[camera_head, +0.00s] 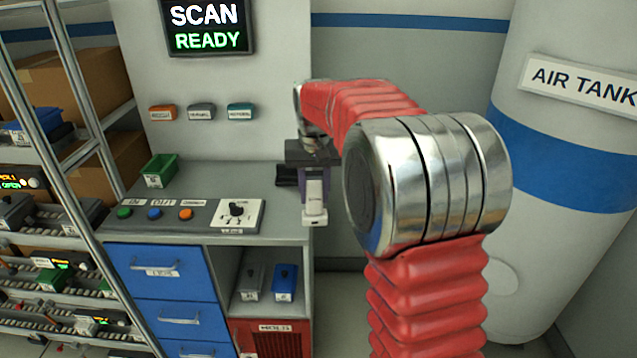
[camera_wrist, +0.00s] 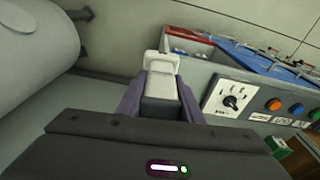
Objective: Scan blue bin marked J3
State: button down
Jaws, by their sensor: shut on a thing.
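My gripper (camera_head: 314,180) is shut on a white and grey handheld scanner (camera_head: 315,212), held in the air just right of the desk's end. In the wrist view, the purple fingers of my gripper (camera_wrist: 160,92) clasp the scanner (camera_wrist: 162,68) from both sides. A blue bin (camera_head: 286,281) stands on the open shelf under the desk, left of and below the scanner, beside a grey bin. Another blue bin (camera_head: 38,123) sits on the rack at far left. The labels on both blue bins are too small to read.
The desk (camera_head: 270,222) carries a green bin (camera_head: 160,170), several coloured buttons and a dial panel (camera_head: 236,215). Blue drawers (camera_head: 165,272) and a red grille box are below. A wall screen (camera_head: 207,28) reads SCAN READY. An air tank (camera_head: 560,200) stands right.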

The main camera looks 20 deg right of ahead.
jog(key=s+a+f+n, duration=0.1)
jog(key=a+f+n, duration=0.1)
jog(key=a+f, duration=0.3)
jog(key=s+a+f+n, duration=0.1)
jog(key=a+f, duration=0.4)
jog(key=f, duration=0.5)
jog(key=shift+s+n, duration=0.4)
jog(key=shift+s, duration=0.35)
